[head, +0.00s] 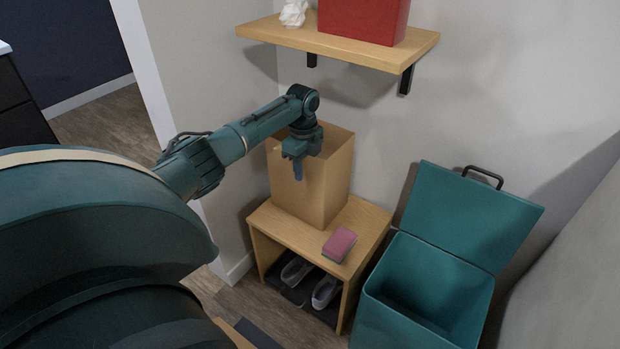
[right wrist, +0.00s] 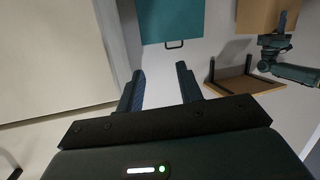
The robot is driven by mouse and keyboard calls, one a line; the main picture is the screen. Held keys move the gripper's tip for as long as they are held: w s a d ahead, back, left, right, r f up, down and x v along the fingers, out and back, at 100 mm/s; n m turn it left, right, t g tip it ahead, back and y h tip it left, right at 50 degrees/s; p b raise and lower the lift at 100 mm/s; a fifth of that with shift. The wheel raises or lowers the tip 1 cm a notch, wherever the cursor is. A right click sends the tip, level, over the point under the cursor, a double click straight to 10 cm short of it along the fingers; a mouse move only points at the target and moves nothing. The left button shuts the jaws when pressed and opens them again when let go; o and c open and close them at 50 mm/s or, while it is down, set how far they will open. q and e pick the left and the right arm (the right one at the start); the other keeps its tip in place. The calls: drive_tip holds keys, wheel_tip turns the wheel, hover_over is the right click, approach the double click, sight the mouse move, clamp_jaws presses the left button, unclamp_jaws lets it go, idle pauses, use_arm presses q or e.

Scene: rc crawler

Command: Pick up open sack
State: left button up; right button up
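The open sack is a tall brown paper bag (head: 335,180) standing upright, mouth up, on a small wooden shoe bench (head: 378,222). It also shows at the top of the right wrist view (right wrist: 256,18). My left gripper (head: 298,172) points down at the near side of the sack and covers part of its rim. Only one finger shows clearly, in front of the sack's face, so I cannot tell whether it touches or grips the paper. My right gripper (right wrist: 160,84) is open and empty, away from the sack.
A pink sponge (head: 340,243) lies on the bench right of the sack; shoes (head: 325,291) sit below. A teal bin (head: 400,318) with raised lid (head: 465,215) stands at right. A wall shelf (head: 400,50) above carries a red box (head: 360,20) and a crumpled white thing (head: 293,13).

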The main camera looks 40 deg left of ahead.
use_arm(q)
drive_tip(key=shift+c, duration=0.3)
clamp_jaws()
idle(0.3)
